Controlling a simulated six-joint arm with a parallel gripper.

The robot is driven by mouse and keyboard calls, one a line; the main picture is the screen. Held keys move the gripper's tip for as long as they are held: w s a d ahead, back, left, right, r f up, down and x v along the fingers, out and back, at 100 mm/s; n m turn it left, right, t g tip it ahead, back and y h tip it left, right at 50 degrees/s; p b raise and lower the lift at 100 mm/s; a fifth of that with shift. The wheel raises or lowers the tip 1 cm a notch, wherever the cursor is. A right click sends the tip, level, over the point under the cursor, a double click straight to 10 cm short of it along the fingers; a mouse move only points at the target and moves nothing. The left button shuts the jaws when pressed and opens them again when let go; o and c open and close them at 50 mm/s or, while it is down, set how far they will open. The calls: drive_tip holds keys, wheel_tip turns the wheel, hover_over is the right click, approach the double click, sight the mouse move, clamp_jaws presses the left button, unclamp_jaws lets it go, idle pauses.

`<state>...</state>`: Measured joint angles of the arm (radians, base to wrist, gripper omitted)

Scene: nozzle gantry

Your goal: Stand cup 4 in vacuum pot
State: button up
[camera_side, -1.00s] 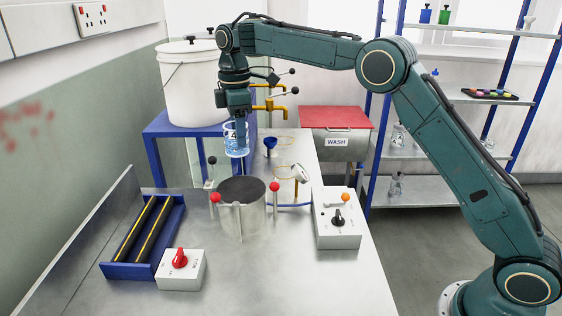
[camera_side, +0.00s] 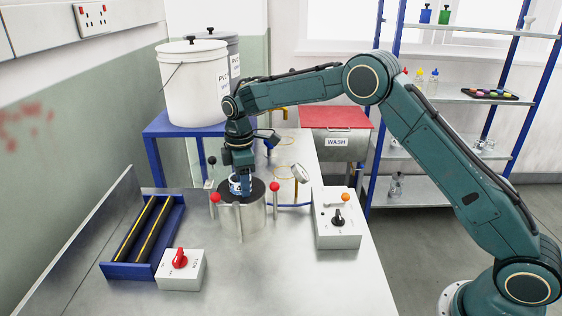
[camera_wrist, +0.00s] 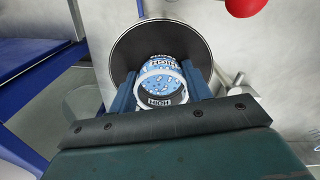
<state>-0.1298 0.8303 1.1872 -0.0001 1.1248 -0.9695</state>
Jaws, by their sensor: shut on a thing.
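In the wrist view my gripper's fingers (camera_wrist: 162,92) lie on either side of the cup. The vacuum pot is a metal cylinder with a dark interior, and its rim also shows behind the cup in the wrist view (camera_wrist: 117,62). The cup's lower end appears inside the pot's mouth; whether it touches the floor is hidden.
Red-knobbed posts (camera_side: 274,187) stand beside the pot. A control box with an orange knob (camera_side: 337,228) is at the right, a red-dial box (camera_side: 181,270) at front left, and a blue rack (camera_side: 145,237) at left.

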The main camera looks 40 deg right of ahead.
drive_tip(key=shift+f, duration=0.7)
drive_tip(key=shift+f, duration=0.1)
drive_tip(key=shift+f, duration=2)
drive_tip(key=shift+f, duration=0.1)
drive_tip(key=o, duration=1)
drive_tip(key=shift+r, duration=6.15)
